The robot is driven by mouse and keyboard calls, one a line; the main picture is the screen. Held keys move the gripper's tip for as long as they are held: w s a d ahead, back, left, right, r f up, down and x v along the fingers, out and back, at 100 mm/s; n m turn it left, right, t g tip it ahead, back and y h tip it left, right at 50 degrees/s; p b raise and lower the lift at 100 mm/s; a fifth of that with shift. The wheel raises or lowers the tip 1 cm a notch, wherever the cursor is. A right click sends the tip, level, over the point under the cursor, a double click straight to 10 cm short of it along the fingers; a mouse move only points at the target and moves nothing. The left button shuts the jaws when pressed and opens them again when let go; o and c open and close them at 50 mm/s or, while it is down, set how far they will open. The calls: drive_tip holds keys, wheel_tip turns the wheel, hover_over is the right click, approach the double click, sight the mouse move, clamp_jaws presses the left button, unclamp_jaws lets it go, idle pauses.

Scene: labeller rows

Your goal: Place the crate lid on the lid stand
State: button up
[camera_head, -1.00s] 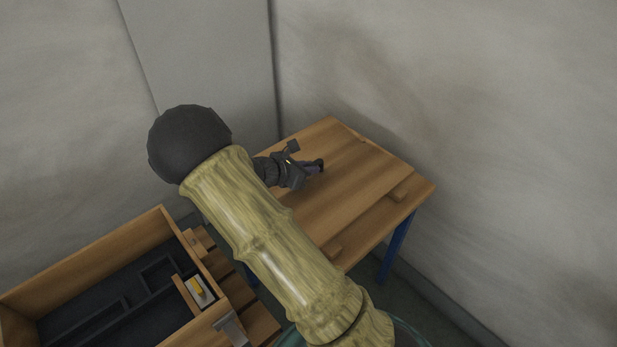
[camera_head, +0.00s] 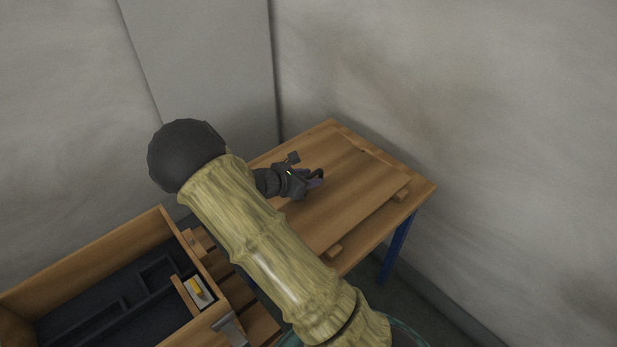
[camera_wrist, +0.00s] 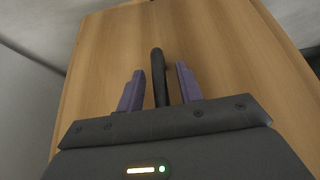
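The crate lid (camera_head: 352,188) is a flat wooden board with a dark bar handle (camera_wrist: 157,72). It lies over the lid stand, whose wooden rail ends (camera_head: 401,191) show along the lid's front right edge. Whether the lid is fully seated cannot be seen, as my arm covers its left part. My gripper (camera_head: 308,180) is above the lid at the handle. In the wrist view my gripper (camera_wrist: 160,70) is open, its two purple fingers on either side of the handle with a gap on both sides.
The stand is on a wooden table (camera_head: 377,235) with blue legs, close to grey walls in the corner. An open wooden crate (camera_head: 85,262) with dark inner dividers and a small white and yellow item (camera_head: 198,290) is at the lower left.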

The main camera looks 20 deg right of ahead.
drive_tip(key=shift+r, duration=0.15)
drive_tip(key=p+v, duration=0.1)
drive_tip(key=v, duration=1.1)
drive_tip(key=shift+p, duration=0.4)
